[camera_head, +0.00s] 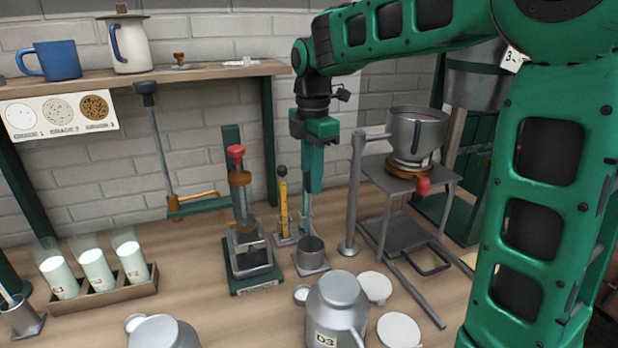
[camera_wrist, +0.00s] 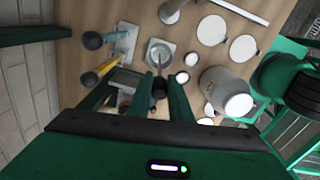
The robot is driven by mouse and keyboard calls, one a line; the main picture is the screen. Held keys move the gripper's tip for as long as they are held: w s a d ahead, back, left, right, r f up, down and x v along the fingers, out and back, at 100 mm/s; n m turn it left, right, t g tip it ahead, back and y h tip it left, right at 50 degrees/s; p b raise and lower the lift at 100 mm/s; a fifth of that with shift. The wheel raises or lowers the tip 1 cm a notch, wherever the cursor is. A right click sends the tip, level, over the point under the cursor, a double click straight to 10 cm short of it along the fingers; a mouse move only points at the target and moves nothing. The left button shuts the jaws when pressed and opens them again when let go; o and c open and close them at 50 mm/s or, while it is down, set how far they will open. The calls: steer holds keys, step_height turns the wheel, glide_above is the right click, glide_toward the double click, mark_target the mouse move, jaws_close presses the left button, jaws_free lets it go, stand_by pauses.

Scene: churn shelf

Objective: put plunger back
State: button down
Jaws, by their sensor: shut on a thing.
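My gripper (camera_head: 314,188) points straight down above the bench, between the yellow-shafted tool and the mixer stand. In the wrist view its two fingers (camera_wrist: 162,82) are closed around a dark round knob, which I take for the plunger (camera_wrist: 160,90). Its thin shaft runs toward a small metal cup (camera_wrist: 161,50) on a square plate. The cup also shows in the head view (camera_head: 311,252), just below and in front of my gripper. I cannot tell whether the plunger's lower end is inside the cup. The fingers hide the knob in the head view.
A small holder (camera_head: 289,239) carries a yellow-shafted tool (camera_head: 283,205). A press with a red knob (camera_head: 236,152) stands left; a metal pot (camera_head: 415,135) on a stand is right. Jug D3 (camera_head: 335,300) and round lids (camera_head: 399,332) lie in front. Milk glasses (camera_head: 97,268) stand in a rack.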

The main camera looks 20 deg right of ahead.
steer(key=c, duration=1.5)
jaws_free()
steer(key=shift+c, duration=0.2)
step_height(320, 180, up, 11)
steer(key=shift+f, duration=0.1)
steer(key=s+d+f+m, duration=1)
steer(key=s+d+m, duration=0.3)
steer(key=s+m, duration=0.1)
steer(key=s+d+f+m, duration=0.4)
steer(key=s+f+m, duration=0.7)
steer(key=s, duration=0.4)
steer(key=shift+s+f+m, duration=0.2)
steer(key=shift+s+m, duration=0.05)
steer(key=shift+m, duration=0.35)
